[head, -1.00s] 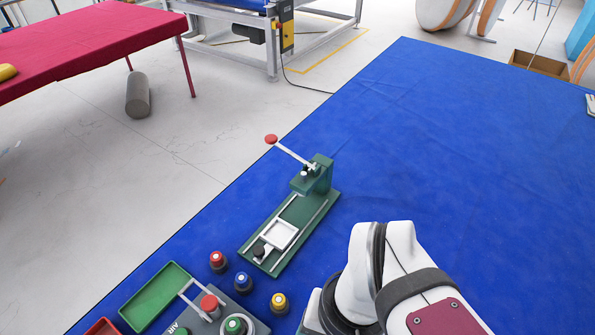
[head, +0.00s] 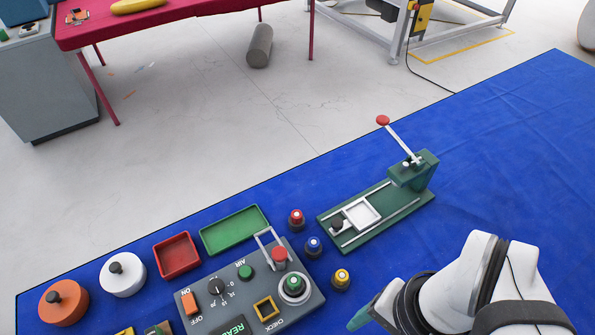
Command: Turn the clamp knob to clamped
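The green press fixture (head: 402,207) stands on the blue mat, with a raised lever ending in a red ball (head: 382,120). A small black knob (head: 337,222), perhaps the clamp knob, sits at the left end of its bed, beside a white square frame (head: 362,212). I see no readable clamp mark on it. My arm enters at the lower right, in front of the fixture and apart from it. The grey-green piece at the arm's end (head: 372,311) seems part of my gripper; its fingers cannot be made out.
A grey control panel (head: 205,318) with switches, a dial and buttons lies left of my arm. Red (head: 296,219), blue (head: 314,246) and yellow (head: 341,279) capped pieces stand between panel and fixture. Green (head: 233,229) and red (head: 177,254) trays lie behind the panel. The mat right of the fixture is clear.

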